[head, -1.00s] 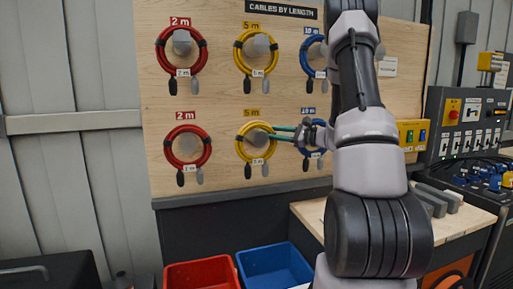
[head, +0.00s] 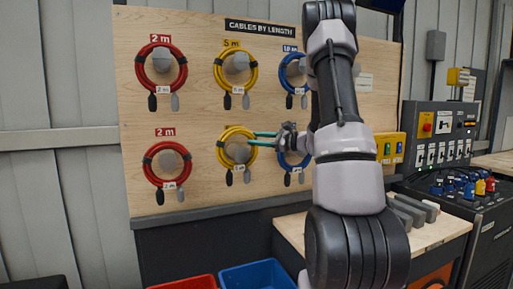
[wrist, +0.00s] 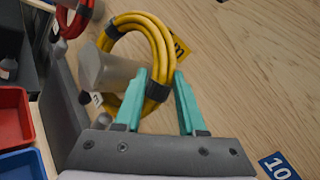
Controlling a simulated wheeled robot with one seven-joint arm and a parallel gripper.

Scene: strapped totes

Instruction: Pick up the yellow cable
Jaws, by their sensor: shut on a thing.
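The lower yellow cable (head: 222,157) is a coil with dark straps and hanging plugs, on the wooden board. It is still around its grey peg (head: 238,153), which sits low in the loop, and the coil's top partly covers its yellow length label. My gripper (head: 253,139) reaches in from the right and is shut on the coil's upper right side. In the wrist view, the teal fingers (wrist: 163,92) stand on either side of the yellow cable (wrist: 150,35) at a dark strap, with the peg (wrist: 103,70) inside the loop. Another yellow cable (head: 220,68) hangs above, untouched.
Red cables (head: 147,165) hang to the left and blue cables (head: 284,72) to the right, the lower blue one partly behind my gripper. A red bin (head: 185,283) and a blue bin (head: 258,276) stand below. A workbench (head: 440,233) is at the right.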

